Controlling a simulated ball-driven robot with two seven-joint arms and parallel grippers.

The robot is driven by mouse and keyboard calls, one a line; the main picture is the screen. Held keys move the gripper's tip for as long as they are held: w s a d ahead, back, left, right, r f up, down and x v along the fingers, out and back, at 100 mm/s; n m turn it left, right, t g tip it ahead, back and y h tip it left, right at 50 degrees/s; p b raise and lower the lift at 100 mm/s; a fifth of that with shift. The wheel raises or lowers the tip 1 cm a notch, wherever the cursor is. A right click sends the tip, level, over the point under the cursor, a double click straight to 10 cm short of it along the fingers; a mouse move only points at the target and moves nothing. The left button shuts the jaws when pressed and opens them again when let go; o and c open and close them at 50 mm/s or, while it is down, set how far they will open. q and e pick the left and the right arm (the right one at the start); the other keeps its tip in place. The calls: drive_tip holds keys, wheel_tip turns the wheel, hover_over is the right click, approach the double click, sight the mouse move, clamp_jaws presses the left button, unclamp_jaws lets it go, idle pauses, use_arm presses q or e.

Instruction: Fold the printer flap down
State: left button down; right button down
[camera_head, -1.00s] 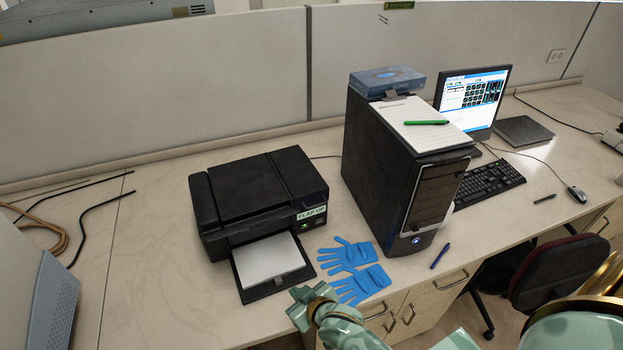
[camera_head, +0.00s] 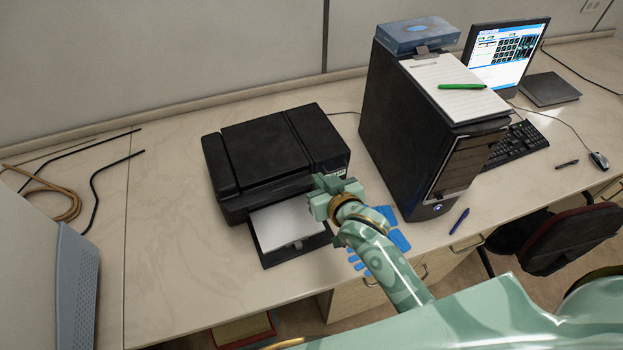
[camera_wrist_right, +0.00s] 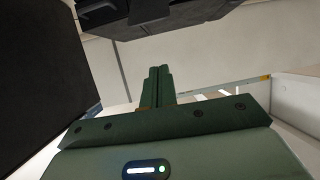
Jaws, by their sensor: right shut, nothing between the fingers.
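The black printer (camera_head: 265,150) stands on the desk with its top lid closed. Its front tray (camera_head: 290,254) sticks out toward me and holds white paper (camera_head: 283,225). A small grey flap (camera_head: 297,244) shows at the front edge of the paper; its exact tilt is hard to tell. My right gripper (camera_head: 322,192) is shut and empty, over the printer's front right corner and the tray's right side. It hides the printer's label and button area. Its closed fingers show in the right wrist view (camera_wrist_right: 158,88), apart from the dark surfaces there. My left gripper is not in view.
The black computer tower (camera_head: 410,150) stands close to the right of the printer, with a notepad and a blue box on top. Blue gloves (camera_head: 398,238) lie partly under my right arm. A blue pen (camera_head: 459,220) lies near the desk edge.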

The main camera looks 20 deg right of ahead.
sight(311, 183)
drive_tip(key=x, duration=0.8)
drive_tip(key=shift+w+f, duration=0.1)
drive_tip(key=shift+w, duration=0.15)
drive_tip(key=shift+s+d+f, duration=0.1)
drive_tip(key=shift+s+f, duration=0.85)
drive_tip(key=shift+f, duration=0.25)
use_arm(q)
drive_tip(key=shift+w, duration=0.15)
use_arm(e)
drive_tip(key=shift+s+f, duration=0.3)
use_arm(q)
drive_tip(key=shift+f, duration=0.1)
